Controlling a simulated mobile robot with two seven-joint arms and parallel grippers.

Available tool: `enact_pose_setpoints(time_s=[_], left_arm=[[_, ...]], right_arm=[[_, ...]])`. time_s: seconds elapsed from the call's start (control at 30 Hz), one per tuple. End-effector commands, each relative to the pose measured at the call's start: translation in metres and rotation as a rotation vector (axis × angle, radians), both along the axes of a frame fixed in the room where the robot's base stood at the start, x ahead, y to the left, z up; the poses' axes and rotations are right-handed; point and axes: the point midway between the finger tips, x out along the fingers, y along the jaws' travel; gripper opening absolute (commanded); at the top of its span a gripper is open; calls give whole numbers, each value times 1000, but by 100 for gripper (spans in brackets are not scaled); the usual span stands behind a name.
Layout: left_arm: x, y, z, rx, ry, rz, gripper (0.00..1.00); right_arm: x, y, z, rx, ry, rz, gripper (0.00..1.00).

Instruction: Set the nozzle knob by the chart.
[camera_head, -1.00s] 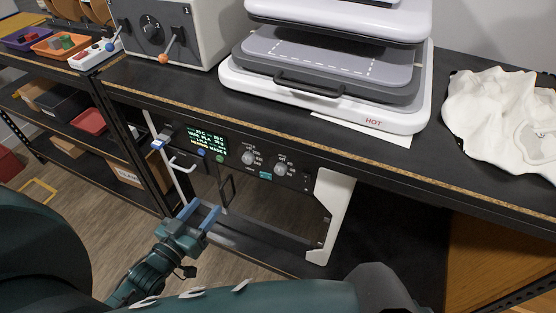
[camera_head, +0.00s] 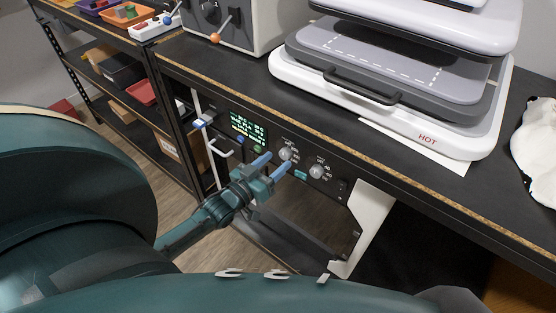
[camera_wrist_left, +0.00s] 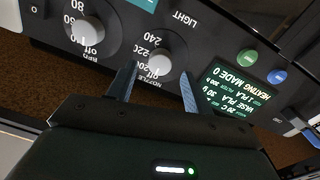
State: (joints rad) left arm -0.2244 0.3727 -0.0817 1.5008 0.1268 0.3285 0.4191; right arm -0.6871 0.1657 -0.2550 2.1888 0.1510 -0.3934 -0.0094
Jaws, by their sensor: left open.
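The nozzle knob (camera_head: 285,154) is a light grey dial on the dark panel under the bench. In the left wrist view it (camera_wrist_left: 158,62) is labelled "NOZZLE", with 200, 220 and 240 marks around it. A second knob, the bed knob (camera_head: 317,171), sits to its right; it also shows in the left wrist view (camera_wrist_left: 86,30). My left gripper (camera_head: 275,164) is open just in front of the nozzle knob. Its blue fingers (camera_wrist_left: 157,78) are spread to either side of the knob; I cannot tell contact. I cannot identify a chart. My right gripper is not in view.
The bench edge (camera_head: 350,150) overhangs the panel.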

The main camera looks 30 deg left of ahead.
Motion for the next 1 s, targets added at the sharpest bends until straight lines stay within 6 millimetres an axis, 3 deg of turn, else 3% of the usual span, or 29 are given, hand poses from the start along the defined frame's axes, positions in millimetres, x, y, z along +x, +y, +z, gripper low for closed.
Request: enact_pose_setpoints(time_s=[0.2,0.5,1.0], left_arm=[[18,-2,-1,0,1,1,51],[20,-3,0,0,2,1,51],[19,-2,0,0,1,0,10]], right_arm=[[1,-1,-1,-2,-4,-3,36],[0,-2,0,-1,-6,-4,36],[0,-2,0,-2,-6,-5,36]])
